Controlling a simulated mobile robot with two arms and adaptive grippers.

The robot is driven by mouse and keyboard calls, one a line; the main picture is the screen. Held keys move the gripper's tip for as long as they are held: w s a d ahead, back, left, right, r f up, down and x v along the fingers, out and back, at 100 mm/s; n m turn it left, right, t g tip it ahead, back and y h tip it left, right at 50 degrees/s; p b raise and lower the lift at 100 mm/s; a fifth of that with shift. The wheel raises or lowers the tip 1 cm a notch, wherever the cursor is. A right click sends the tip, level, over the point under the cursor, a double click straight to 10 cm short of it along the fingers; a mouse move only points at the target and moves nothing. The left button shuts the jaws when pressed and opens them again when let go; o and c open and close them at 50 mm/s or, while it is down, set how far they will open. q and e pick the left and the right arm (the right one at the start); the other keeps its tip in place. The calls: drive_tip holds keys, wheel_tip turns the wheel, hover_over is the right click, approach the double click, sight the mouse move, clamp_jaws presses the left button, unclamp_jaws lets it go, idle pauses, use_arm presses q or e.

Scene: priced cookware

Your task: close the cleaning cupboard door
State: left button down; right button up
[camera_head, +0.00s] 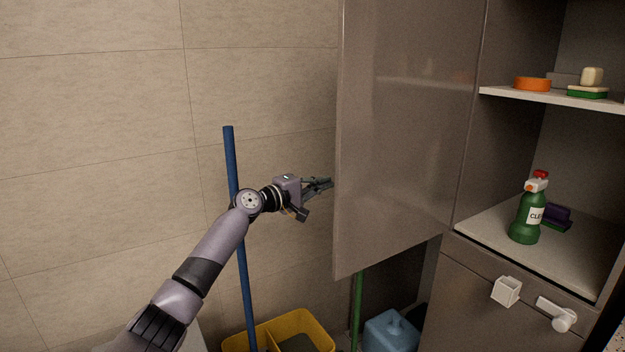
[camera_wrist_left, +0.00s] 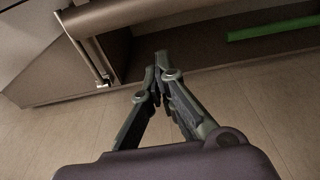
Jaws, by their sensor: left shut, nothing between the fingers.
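The cleaning cupboard door (camera_head: 405,120) is a tall grey-brown panel standing open on the left side of the cupboard in the head view. The open cupboard (camera_head: 545,207) shows its shelves to the right of the door. My left gripper (camera_head: 330,183) is shut and empty, at the left edge of the door, on its outer side. I cannot tell whether the fingertips touch the door. In the left wrist view the closed fingers (camera_wrist_left: 157,75) point toward a dark cabinet form, with a metal bar at the upper left. My right gripper is not in view.
A green spray bottle (camera_head: 527,212) stands on the lower shelf. An orange dish (camera_head: 532,84) and sponges (camera_head: 587,91) lie on the upper shelf. A blue pole (camera_head: 246,290), a yellow bucket (camera_head: 305,330) and a blue container (camera_head: 390,332) stand below. White handles (camera_head: 506,291) stick out under the shelf.

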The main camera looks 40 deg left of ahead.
use_arm(q)
drive_tip(key=shift+s+d+p, duration=0.7)
drive_tip(key=shift+s+d, duration=0.2)
drive_tip(key=shift+d, duration=0.3)
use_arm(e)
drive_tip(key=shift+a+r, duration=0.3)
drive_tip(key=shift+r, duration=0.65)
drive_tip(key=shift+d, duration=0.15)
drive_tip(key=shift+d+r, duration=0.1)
